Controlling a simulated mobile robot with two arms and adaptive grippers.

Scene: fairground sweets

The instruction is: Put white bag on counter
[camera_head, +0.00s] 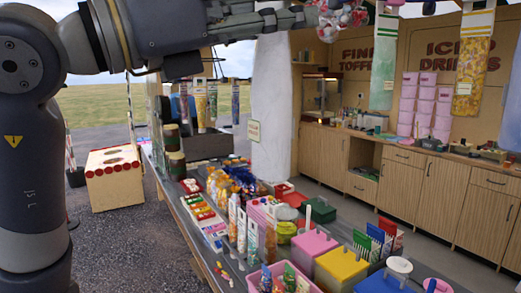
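My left arm comes in from the left along the top. Its gripper (314,16) is at the top edge, right at a clear bag of red, white and bluish sweets (338,22). The bag's top is cut off, and I cannot tell whether the fingers are closed on it. No plain white bag can be made out for sure. A bag with a pale lower part and white top (385,60) hangs to the right. The front counter (200,246) runs below, crowded with sweets. A wooden back counter (400,155) stands behind. My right gripper is not in view.
A tall white column-like shape (270,100) rises behind the front counter. Another bag with yellowish sweets (472,65) hangs at upper right. Pink tubs (425,100) are stacked on the back counter. Coloured boxes (340,267) crowd the near counter.

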